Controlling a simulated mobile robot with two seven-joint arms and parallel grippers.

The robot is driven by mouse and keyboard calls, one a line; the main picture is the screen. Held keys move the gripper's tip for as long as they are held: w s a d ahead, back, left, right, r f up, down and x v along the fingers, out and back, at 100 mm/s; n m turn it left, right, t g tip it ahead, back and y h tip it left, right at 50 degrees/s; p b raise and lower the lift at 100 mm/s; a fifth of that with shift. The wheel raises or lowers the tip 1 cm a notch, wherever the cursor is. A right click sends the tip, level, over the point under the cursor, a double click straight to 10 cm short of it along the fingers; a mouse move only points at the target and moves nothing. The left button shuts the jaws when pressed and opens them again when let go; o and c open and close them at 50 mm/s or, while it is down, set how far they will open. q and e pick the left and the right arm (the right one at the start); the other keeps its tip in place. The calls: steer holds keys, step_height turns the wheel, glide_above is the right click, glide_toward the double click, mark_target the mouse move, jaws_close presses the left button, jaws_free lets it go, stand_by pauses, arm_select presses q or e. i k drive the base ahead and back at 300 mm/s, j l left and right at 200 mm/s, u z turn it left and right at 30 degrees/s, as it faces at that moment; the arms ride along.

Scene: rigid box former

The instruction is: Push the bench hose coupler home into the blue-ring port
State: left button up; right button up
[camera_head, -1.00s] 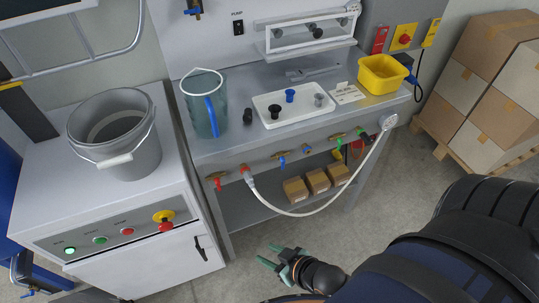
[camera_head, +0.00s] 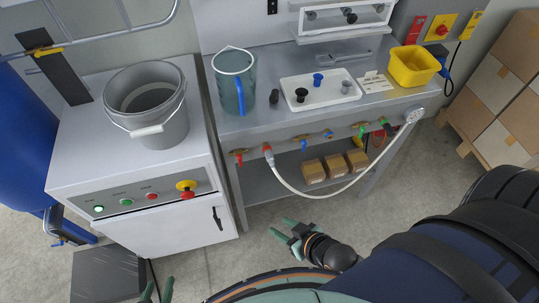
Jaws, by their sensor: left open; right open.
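The white hose (camera_head: 325,196) hangs in a loop under the bench front. Its left end coupler (camera_head: 267,153), with a reddish collar, is at the front rail between a red-handled valve (camera_head: 238,153) and a blue-handled valve (camera_head: 303,144). A small blue fitting (camera_head: 328,134), perhaps the blue-ring port, sits right of that valve; its ring is too small to make out. My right gripper (camera_head: 279,227) is open and empty over the floor, below and in front of the bench, apart from the hose. My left gripper (camera_head: 157,290) is open at the bottom edge, mostly cut off.
The hose's right end meets a round white fitting (camera_head: 414,116) at the bench's right corner. A grey bucket (camera_head: 165,130) stands on the left cabinet. A jug (camera_head: 223,92), a white tray (camera_head: 340,100) and a yellow bin (camera_head: 405,72) stand on the bench.

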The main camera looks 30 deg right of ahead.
mark_target(270, 157)
steer(key=l+z, duration=0.3)
steer(key=z, duration=0.15)
steer(key=i+l+z, duration=0.15)
steer(key=z, duration=0.3)
steer(key=l, duration=0.1)
